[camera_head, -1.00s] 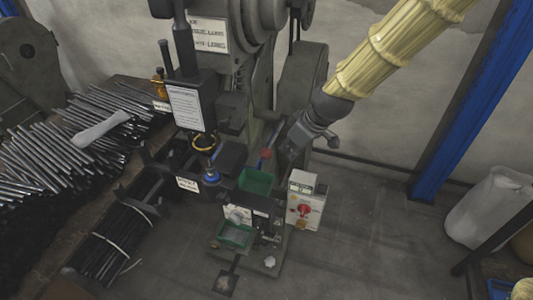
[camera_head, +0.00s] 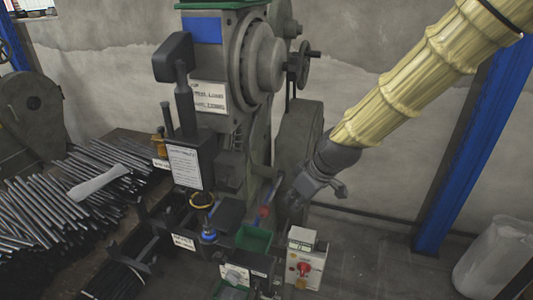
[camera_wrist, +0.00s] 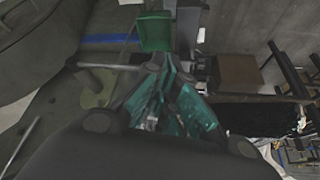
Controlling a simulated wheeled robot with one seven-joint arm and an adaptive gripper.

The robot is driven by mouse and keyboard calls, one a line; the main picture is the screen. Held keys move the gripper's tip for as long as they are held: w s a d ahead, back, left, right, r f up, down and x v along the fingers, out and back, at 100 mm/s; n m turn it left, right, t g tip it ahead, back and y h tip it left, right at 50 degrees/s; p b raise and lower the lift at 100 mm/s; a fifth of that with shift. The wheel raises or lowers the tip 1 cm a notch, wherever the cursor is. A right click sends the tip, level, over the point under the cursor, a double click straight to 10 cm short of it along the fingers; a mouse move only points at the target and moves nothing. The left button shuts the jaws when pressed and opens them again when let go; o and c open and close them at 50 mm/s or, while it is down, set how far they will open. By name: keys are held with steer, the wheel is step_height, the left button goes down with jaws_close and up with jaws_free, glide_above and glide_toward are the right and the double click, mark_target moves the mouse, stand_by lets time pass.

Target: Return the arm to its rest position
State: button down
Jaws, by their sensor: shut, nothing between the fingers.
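My arm, in a pale yellow ribbed sleeve (camera_head: 425,75), reaches in from the upper right in the head view. My gripper (camera_head: 291,202) points down and left, beside the press body and above the control box. It is shut and holds nothing.
The rivet press (camera_head: 222,100) stands left of my gripper. Below are a green bin (camera_head: 253,239) and a control box (camera_head: 305,258) with a red knob. A blue post (camera_head: 462,165) stands right of the arm. Metal rods (camera_head: 45,210) lie at left.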

steer(key=s+d+f+m+g+h, duration=0.1)
steer(key=s+d+f+m, duration=0.2)
steer(key=f, duration=0.6)
steer(key=s+d+f+m, duration=0.1)
steer(key=s+d+f, duration=0.1)
steer(key=s+f, duration=0.5)
steer(key=s+d+f+m+g+h, duration=0.1)
steer(key=s+d+f+m, duration=0.15)
steer(key=f, duration=0.85)
steer(key=s+d+f+m+h, duration=0.1)
steer(key=s+d+f+m, duration=0.1)
steer(key=s+d+f, duration=0.2)
steer(key=s+d+f+m+g+h+b, duration=0.1)
steer(key=s+d+f, duration=0.3)
steer(key=s+f, duration=0.6)
steer(key=s+m, duration=0.1)
steer(key=s, duration=0.6)
steer(key=shift+d+f, duration=0.2)
steer(key=shift+f, duration=0.05)
steer(key=shift+s, duration=0.1)
